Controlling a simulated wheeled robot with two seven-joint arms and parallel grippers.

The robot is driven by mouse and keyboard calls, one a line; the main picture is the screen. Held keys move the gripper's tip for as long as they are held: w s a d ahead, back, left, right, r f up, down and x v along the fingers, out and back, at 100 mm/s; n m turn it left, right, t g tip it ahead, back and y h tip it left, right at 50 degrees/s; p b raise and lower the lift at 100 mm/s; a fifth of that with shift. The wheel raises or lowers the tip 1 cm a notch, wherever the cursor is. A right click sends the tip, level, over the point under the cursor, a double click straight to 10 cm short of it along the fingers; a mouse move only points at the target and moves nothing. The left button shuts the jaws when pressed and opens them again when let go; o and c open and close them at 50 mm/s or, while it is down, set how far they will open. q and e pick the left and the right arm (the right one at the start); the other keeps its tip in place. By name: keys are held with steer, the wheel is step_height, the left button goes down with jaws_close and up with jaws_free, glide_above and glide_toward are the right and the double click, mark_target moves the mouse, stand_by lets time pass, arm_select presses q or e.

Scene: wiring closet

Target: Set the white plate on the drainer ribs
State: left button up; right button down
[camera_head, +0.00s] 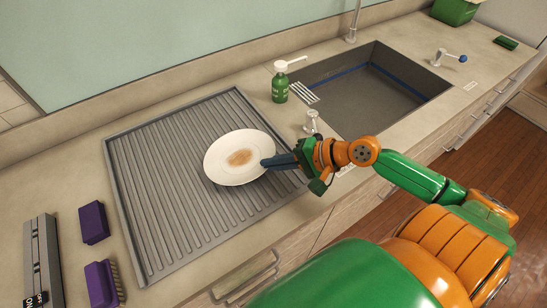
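The white plate (222,166), with a brown smear in its middle, is over the grey drainer ribs (165,190), right of their centre. I cannot tell whether its underside touches the ribs or is just above them. My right gripper (268,163) reaches in from the right, its dark fingers shut on the plate's right rim and hiding a small part of it. My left gripper is not in view.
Right of the drainer are a green soap bottle (280,85), a small tap handle (312,121) and the sink (375,97). Purple brushes (94,222) and a grey switch strip (42,262) lie to its left. Most ribs around the plate are bare.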

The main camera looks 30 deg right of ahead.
steer(key=shift+w+a, duration=0.1)
steer(key=c, duration=1.3)
jaws_free()
steer(key=o, duration=1.3)
steer(key=shift+s+d+p, duration=0.3)
steer(key=shift+s+p, duration=0.05)
steer(key=shift+p, duration=0.05)
steer(key=shift+s+d, duration=0.3)
steer(key=shift+s, duration=0.05)
